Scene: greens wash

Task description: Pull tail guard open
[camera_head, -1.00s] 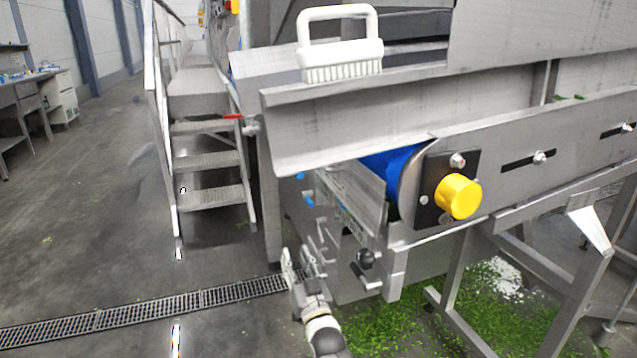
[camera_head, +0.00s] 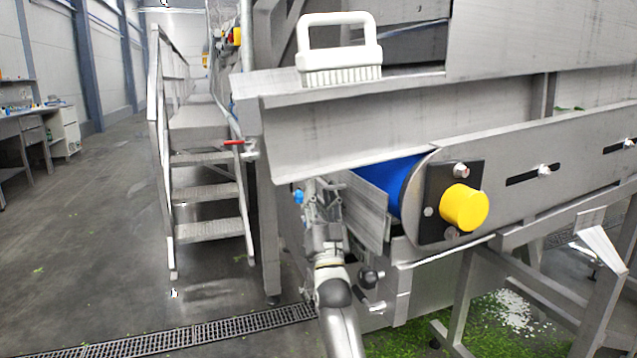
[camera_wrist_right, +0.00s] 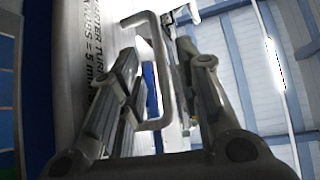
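The tail guard (camera_head: 368,213) is a grey metal plate at the near end of the conveyor, beside the blue belt, in the head view. The right wrist view shows a light plate with black print (camera_wrist_right: 95,45) and a grey U-shaped handle (camera_wrist_right: 157,70). My right gripper (camera_head: 322,195) is raised in front of the guard and hides part of it. In the right wrist view its fingers (camera_wrist_right: 160,75) are apart on either side of the handle, with no clear grip on it. My left gripper is out of view.
A yellow knob (camera_head: 464,207) and the blue belt (camera_head: 390,182) are right of the guard. A white brush (camera_head: 340,50) rests on the ledge above. Metal steps (camera_head: 208,190) stand left, with open floor beyond.

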